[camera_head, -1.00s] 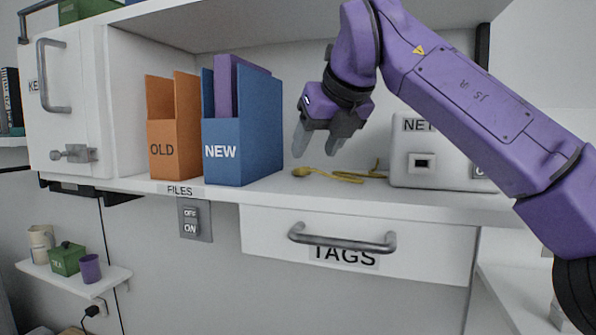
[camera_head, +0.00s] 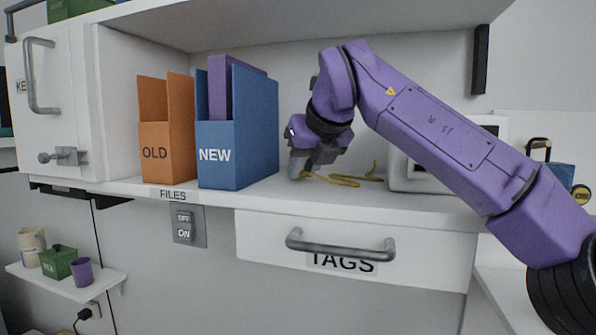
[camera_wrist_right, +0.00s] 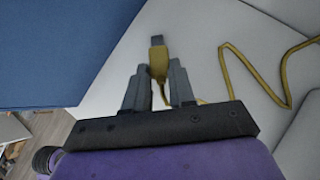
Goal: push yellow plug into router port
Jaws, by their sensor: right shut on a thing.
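The yellow plug (camera_wrist_right: 158,62) is between the fingers of my right gripper (camera_wrist_right: 160,88), which is shut on it. Its grey tip points away from the gripper in the right wrist view. In the head view the right gripper (camera_head: 297,170) is down at the shelf, and its fingers hide the plug. The yellow cable (camera_head: 345,180) lies in loops on the shelf to the right of the gripper. The router (camera_head: 403,178) is a white box further right. My right forearm covers most of its front, so its port is hidden. My left gripper is not in view.
The blue NEW file box (camera_head: 240,150) stands close to the left of the gripper, with the orange OLD box (camera_head: 155,155) beyond it. The TAGS drawer (camera_head: 350,245) is below the shelf (camera_head: 420,205). Bare shelf lies in front of the cable.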

